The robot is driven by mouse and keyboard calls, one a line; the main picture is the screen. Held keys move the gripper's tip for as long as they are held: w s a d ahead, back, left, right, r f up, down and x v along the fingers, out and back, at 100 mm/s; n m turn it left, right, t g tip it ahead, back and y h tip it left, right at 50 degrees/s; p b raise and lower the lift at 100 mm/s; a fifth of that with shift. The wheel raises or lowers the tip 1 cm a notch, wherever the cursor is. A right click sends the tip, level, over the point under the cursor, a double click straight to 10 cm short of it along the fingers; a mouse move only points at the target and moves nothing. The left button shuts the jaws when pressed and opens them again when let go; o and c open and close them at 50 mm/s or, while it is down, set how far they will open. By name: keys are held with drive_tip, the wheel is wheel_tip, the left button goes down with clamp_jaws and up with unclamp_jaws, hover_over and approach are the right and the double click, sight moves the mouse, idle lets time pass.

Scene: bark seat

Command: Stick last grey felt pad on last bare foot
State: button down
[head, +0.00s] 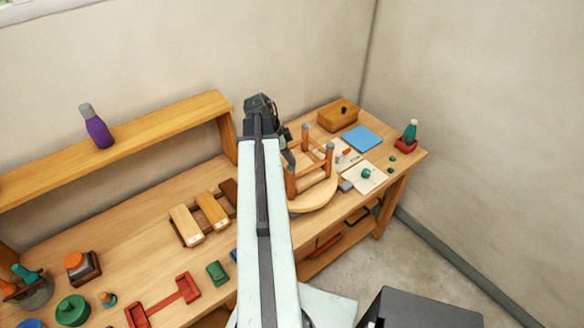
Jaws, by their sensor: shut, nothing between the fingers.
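A small wooden stool (316,196) lies upside down on the bench, its round seat underneath and its legs pointing up. Grey tips show on the back leg (304,131), the right leg (329,148) and the front-left leg (291,170). The remaining leg is hard to make out beside my dark gripper. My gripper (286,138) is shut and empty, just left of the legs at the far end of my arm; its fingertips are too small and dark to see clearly. A small grey block (346,186) lies right of the seat. I cannot make out a loose felt pad.
A pale sheet (376,183) with a teal knob, a blue mat (362,138), a wooden box (339,115) and a teal bottle (410,132) are to the right. Wooden blocks (212,210) and a red holder (187,289) lie left of my arm. A raised shelf (160,121) runs along the wall.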

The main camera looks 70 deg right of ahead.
drive_tip(key=shift+f+b, duration=0.45)
drive_tip(key=shift+f, duration=0.05)
idle(1.1)
wheel_tip(320, 180, up, 6)
drive_tip(key=p, duration=0.6)
drive_tip(key=shift+r, duration=0.15)
